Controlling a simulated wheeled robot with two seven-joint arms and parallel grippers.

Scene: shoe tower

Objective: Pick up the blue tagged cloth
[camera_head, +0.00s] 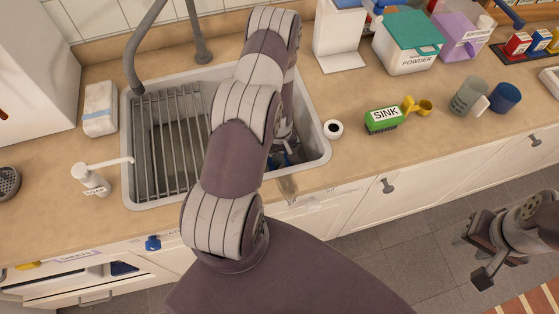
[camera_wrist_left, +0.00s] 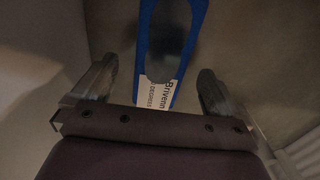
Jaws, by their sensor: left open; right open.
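The blue cloth (camera_wrist_left: 150,90) shows in the left wrist view as a narrow blue strip. A white tag (camera_wrist_left: 158,94) with dark print lies on it, and a dark oval patch covers its upper part. My left gripper (camera_wrist_left: 156,78) is open, with one finger on each side of the strip; neither finger visibly touches it. In the head view, my left arm reaches down into the right part of the sink and hides most of that gripper; a little blue (camera_head: 283,160) shows beside it. My right gripper (camera_head: 472,258) is open and empty over the floor at right.
The sink (camera_head: 322,150) has a drying rack (camera_head: 170,140) over its left part and a tap (camera_head: 135,70) behind. On the counter to the right stand a green SINK-labelled item (camera_head: 383,120), cups (camera_head: 505,97) and a powder box (camera_head: 408,45). An open drawer (camera_head: 75,275) is at lower left.

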